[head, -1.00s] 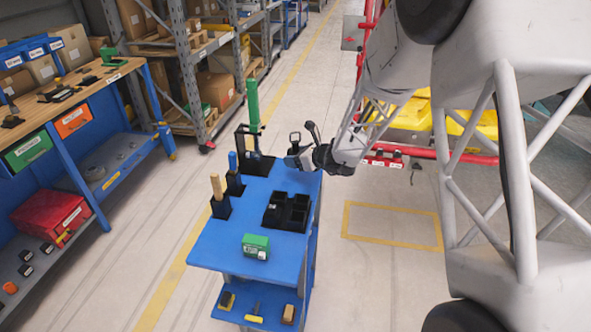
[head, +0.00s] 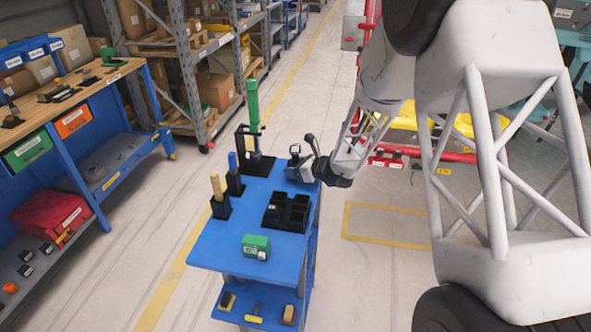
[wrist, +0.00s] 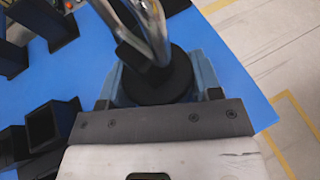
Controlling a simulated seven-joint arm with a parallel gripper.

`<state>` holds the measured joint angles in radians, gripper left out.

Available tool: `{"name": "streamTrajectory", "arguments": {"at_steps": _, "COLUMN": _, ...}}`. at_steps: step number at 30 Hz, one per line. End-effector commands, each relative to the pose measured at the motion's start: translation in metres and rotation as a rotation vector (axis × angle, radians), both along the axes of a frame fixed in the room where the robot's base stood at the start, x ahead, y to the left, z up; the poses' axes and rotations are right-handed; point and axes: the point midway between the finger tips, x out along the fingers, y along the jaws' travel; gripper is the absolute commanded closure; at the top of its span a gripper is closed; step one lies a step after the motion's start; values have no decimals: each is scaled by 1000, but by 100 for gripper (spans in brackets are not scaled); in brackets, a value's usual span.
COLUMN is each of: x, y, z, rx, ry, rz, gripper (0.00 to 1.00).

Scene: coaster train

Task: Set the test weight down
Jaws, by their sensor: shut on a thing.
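The test weight shows in the wrist view as a dark round body (wrist: 165,88) with a shiny bent metal handle. My gripper (wrist: 160,82) is shut on it, with a blue-grey finger on each side. In the head view my gripper (head: 304,168) is at the far right part of the blue cart top (head: 215,243), low over it. The weight (head: 295,153) is small and partly hidden by the gripper there. I cannot tell whether its base touches the cart top.
A black compartment tray (head: 287,212) stands nearer on the cart, with a green box (head: 256,246) in front. Black holders with a wooden handle (head: 217,188), a blue handle (head: 233,163) and a tall green piece (head: 253,105) line the left side.

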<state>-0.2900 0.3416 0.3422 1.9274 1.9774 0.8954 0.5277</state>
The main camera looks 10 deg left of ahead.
Motion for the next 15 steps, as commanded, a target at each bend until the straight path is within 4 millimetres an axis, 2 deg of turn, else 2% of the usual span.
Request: {"name": "streamTrajectory", "arguments": {"at_steps": 15, "x": 1, "y": 0, "z": -6, "rx": 1, "ry": -2, "rz": -1, "gripper": 100}}
